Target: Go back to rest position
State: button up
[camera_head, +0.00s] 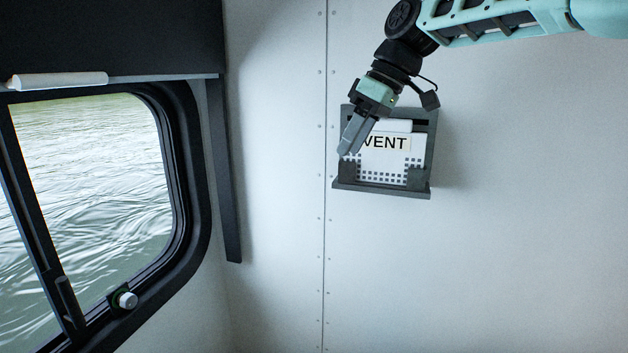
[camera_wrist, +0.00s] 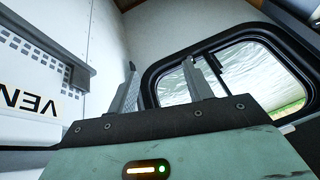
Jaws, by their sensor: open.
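My gripper (camera_head: 352,138) is in front of the left side of a wall-mounted vent in the head view, pointing down and to the left. In the wrist view its two fingers (camera_wrist: 163,85) stand apart with nothing between them. The vent (camera_head: 392,160) has a white panel with rows of small holes, a "VENT" label partly covered by my gripper, and a dark grey frame. The vent also shows at the left edge of the wrist view (camera_wrist: 40,60). I cannot tell whether the gripper touches it.
A black-framed window (camera_head: 95,190) with water outside is at the left, with a white knob (camera_head: 127,300) at its lower edge. A dark vertical strip (camera_head: 224,170) runs beside it. The white wall (camera_head: 530,220) right of and below the vent is bare.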

jog(key=s+a+f+m+h+b, duration=0.1)
jog(key=s+a+f+b, duration=0.15)
jog(key=s+f, duration=0.6)
jog(key=s+d+f+m+h+b, duration=0.1)
jog(key=s+d+f+m+b, duration=0.1)
jog(key=s+f, duration=0.9)
jog(key=s+d+f+m+h+b, duration=0.1)
jog(key=s+d+f+h+b, duration=0.1)
jog(key=s+d+f, duration=0.5)
jog(key=s+f+b, duration=0.1)
jog(key=s+f, duration=0.3)
jog(key=s, duration=0.4)
jog(key=shift+d+m+h+b, duration=0.15)
jog(key=shift+m+h+b, duration=0.15)
jog(key=shift+m+b, duration=0.1)
